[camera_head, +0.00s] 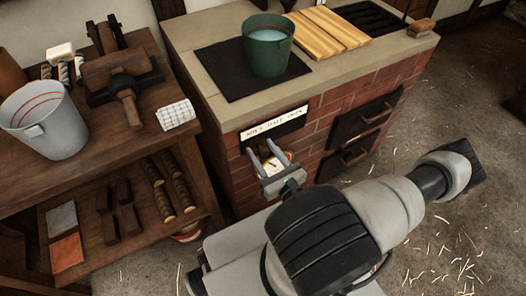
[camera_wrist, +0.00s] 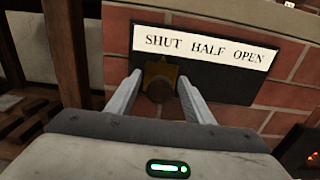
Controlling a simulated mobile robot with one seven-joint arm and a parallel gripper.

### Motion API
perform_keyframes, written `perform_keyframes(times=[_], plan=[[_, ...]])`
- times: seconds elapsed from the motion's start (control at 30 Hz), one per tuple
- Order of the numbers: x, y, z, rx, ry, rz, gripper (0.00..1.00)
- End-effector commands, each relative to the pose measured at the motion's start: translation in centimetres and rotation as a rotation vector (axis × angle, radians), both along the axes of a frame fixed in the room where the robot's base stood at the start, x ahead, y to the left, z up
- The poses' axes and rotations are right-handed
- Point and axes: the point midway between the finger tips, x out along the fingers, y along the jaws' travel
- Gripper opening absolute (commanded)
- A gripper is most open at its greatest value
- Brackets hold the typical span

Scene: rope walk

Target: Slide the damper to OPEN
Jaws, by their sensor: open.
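The damper's black plate (camera_wrist: 225,85) is set in the brick front of the stove. Its white label (camera_wrist: 206,47) reads SHUT, HALF, OPEN from left to right; the label also shows in the head view (camera_head: 274,123). The damper knob (camera_wrist: 159,88), dark and round on a brass-coloured piece, stands below the word SHUT. My gripper (camera_wrist: 159,77) is open, with one finger on each side of the knob. I cannot tell whether either finger touches it. In the head view my gripper (camera_head: 262,149) reaches up to the stove front under the label.
A green pot (camera_head: 267,50) and wooden slats (camera_head: 315,33) are on the stovetop. Black doors with handles (camera_head: 360,128) are right of the damper. A wooden bench (camera_head: 110,150) with a grey bucket (camera_head: 45,125) stands close on the left.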

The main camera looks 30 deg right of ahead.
Motion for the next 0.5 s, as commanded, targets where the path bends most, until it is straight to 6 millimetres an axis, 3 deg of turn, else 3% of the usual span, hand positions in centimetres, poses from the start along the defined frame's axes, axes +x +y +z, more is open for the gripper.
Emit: perform_keyframes(times=[0.2, 0.47, 0.5], plan=[[0.02, 0.0, 0.0, 0.0, 0.0, 0.0, 0.47], [0.0, 0.0, 0.0, 0.0, 0.0, 0.0, 0.03], [0.0, -0.01, 0.0, 0.0, 0.0, 0.0, 0.02]])
